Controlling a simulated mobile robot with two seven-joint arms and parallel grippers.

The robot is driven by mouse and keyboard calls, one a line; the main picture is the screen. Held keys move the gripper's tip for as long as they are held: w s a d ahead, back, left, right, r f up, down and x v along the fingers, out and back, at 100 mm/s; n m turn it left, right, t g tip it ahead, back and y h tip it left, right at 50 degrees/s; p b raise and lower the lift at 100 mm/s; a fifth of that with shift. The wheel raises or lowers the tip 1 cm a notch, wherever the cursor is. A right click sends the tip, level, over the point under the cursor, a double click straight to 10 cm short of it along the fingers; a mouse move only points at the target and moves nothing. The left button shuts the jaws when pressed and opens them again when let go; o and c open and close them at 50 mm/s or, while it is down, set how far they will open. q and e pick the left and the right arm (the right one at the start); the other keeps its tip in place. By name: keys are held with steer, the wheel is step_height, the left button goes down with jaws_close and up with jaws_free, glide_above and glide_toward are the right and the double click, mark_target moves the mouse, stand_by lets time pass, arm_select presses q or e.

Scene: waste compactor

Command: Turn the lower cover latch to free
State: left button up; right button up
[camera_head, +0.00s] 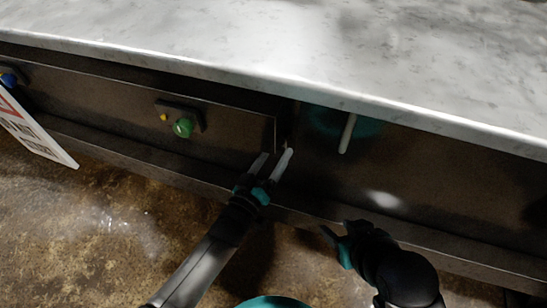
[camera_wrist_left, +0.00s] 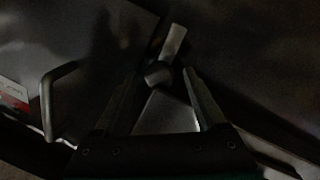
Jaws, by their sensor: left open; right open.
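The lower cover latch shows in the left wrist view as a small rounded knob (camera_wrist_left: 158,74) with a flat pale bar (camera_wrist_left: 173,42) running up from it, slanted slightly right. It sits beside a panel's edge. My left gripper (camera_wrist_left: 161,76) is open, its fingers on either side of the knob; contact cannot be told in the dark picture. In the head view my left gripper (camera_head: 275,156) points at the lower right corner of the front panel (camera_head: 230,125), and the latch is mostly hidden there. My right gripper (camera_head: 338,235) is open and empty, lower and to the right.
A pale rod (camera_head: 348,133) sticks out under the metal worktop (camera_head: 330,60), right of the left gripper. A green button (camera_head: 183,128) is on the front panel. A warning sign (camera_head: 35,130) stands at the left. A bent handle (camera_wrist_left: 50,100) shows in the left wrist view.

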arm_select(q)
steer(key=shift+c, duration=0.3)
jaws_close()
stand_by(0.4)
